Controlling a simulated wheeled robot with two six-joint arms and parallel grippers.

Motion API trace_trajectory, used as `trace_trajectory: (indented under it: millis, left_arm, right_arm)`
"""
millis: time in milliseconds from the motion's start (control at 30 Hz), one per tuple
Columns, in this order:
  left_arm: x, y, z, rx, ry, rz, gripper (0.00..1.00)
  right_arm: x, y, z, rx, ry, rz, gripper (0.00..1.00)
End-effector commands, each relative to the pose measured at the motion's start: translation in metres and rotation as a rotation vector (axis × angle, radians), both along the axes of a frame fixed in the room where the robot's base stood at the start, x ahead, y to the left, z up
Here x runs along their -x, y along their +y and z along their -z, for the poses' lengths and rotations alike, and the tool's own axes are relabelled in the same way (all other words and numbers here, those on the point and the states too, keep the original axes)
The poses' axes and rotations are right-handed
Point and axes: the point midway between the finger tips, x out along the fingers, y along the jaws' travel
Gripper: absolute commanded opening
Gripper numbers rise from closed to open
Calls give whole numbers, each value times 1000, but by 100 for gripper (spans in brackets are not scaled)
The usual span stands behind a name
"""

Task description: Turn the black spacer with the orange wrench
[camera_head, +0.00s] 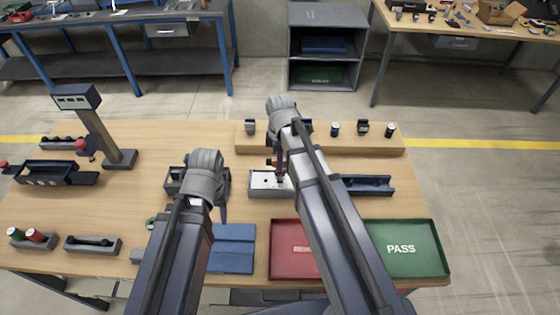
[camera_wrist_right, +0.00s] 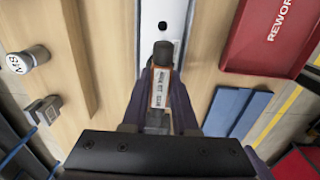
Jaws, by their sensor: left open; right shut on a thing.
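The orange wrench (camera_wrist_right: 158,88) is held between the fingers of my right gripper (camera_wrist_right: 160,110); a pale label shows on its side. Its dark round end (camera_wrist_right: 163,49) lies over the white plate (camera_wrist_right: 164,12). I cannot tell whether this dark end is part of the wrench or the black spacer, or whether they touch. In the head view my right gripper (camera_head: 279,172) is over the white plate (camera_head: 262,181) in its grey fixture. My left gripper (camera_head: 223,212) is open, above the table left of the fixture, near the blue mat.
A red tray (camera_head: 284,268) and a green PASS tray (camera_head: 436,262) stand at the front right. A blue mat (camera_head: 233,262) lies left of them. A wooden ledge (camera_head: 350,141) with several small parts runs behind the fixture. A dark channel (camera_head: 368,186) lies right of it.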

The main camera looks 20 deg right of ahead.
Motion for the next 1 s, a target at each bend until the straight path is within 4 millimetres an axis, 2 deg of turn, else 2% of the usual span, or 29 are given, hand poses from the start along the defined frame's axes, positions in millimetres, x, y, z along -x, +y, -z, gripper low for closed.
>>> trace_trajectory:
  millis: [1000]
  left_arm:
    - [0,0,12,0,0,0,50]
  right_arm:
    - [0,0,12,0,0,0,0]
